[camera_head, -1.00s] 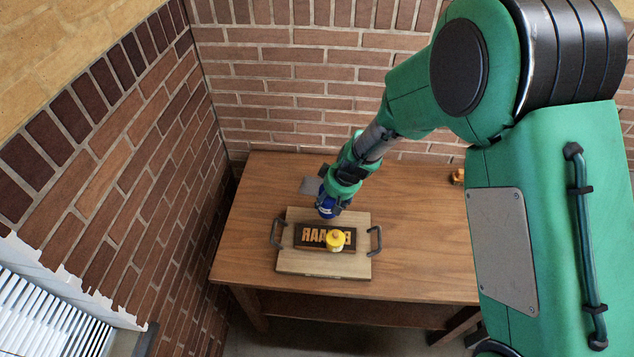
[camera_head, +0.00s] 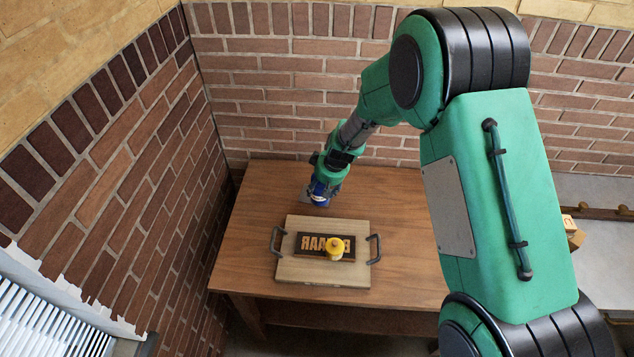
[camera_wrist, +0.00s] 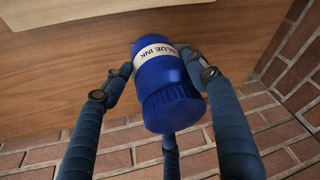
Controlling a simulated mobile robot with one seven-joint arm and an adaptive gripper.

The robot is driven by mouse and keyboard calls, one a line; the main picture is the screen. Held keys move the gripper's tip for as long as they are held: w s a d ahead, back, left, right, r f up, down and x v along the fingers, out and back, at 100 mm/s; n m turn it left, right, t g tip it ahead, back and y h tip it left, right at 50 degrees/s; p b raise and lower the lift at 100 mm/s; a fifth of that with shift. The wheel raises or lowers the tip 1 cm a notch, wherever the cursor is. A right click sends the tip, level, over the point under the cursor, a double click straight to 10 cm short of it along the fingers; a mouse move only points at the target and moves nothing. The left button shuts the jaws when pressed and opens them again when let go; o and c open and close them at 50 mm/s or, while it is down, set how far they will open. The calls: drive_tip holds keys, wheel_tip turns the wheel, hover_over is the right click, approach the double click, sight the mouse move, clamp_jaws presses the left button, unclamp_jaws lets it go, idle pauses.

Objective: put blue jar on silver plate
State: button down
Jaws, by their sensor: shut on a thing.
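The blue jar (camera_head: 319,196), labelled "BLUE INK" in the wrist view (camera_wrist: 170,85), is held between the fingers of my gripper (camera_head: 325,184). The fingers also show around the jar in the wrist view (camera_wrist: 158,76). The jar hangs tilted near the back middle of the table; I cannot tell its exact height above the wood. A small grey plate-like piece (camera_head: 305,196), probably the silver plate, shows just left of the jar. It is partly hidden by my gripper and the jar. The plate does not show clearly in the wrist view.
A wooden board (camera_head: 295,268) with dark side handles lies in front of the jar on the table (camera_head: 245,235). It bears a dark letter block (camera_head: 309,245) and a yellow-topped jar (camera_head: 333,247). Brick walls stand left and behind. The table's left part is clear.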

drive_tip(key=w+a, duration=0.2)
drive_tip(key=w, duration=0.4)
drive_tip(key=shift+f, duration=0.2)
drive_tip(key=shift+a+f, duration=0.1)
drive_tip(key=shift+f+b, duration=0.3)
drive_tip(key=shift+f, duration=1.35)
drive_tip(key=shift+f, duration=0.1)
drive_tip(key=c, duration=0.5)
unclamp_jaws()
drive_tip(key=shift+s+f, duration=0.1)
drive_tip(key=shift+c, duration=0.2)
drive_tip(key=shift+p+v, duration=0.65)
drive_tip(key=shift+v, duration=5.45)
